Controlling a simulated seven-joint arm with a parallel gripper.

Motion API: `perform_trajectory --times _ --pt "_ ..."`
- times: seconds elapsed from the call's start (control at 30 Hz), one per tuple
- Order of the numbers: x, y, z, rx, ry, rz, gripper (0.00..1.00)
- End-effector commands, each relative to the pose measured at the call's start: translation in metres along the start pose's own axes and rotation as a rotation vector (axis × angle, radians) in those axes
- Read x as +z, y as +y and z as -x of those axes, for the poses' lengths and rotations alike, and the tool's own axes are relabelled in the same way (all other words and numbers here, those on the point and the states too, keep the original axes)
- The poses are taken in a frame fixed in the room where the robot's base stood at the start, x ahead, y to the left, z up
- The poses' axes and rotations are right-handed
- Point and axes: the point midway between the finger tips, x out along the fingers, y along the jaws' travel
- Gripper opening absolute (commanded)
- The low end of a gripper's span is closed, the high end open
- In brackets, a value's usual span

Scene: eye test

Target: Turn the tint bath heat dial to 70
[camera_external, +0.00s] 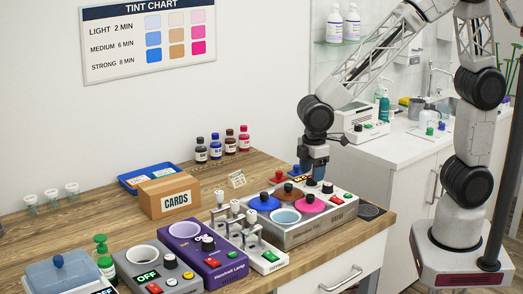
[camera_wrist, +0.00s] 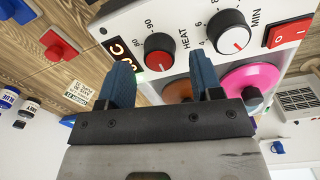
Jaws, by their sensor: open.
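The tint bath (camera_external: 300,232) is a pale box on the wooden counter with blue, brown and pink lids and an open pale-blue pot. In the wrist view its heat dial (camera_wrist: 158,48) is a black knob with a red top, beside the HEAT label; 80 and 90 are readable, but the other numbers and its exact setting are not clear. My gripper (camera_external: 314,176) is above the bath's panel end. In the wrist view my gripper (camera_wrist: 163,62) is open, its blue fingers either side of the dial in the picture; contact cannot be told.
A MIN dial (camera_wrist: 228,32) and red rocker switch (camera_wrist: 286,34) sit beside the heat dial. The purple unit (camera_external: 198,250) and a row of white-handled levers (camera_external: 240,232) stand left of the bath. The CARDS box (camera_external: 169,197) is behind them.

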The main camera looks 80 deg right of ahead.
Motion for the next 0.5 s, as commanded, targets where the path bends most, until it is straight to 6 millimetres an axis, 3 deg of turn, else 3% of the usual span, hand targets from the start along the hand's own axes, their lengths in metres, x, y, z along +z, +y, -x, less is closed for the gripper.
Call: perform_trajectory --times 0.2,0.5 --pt "0.0 0.0 -0.016 0.0 0.0 0.0 0.59" --pt "0.0 0.0 -0.019 0.0 0.001 0.0 0.59"
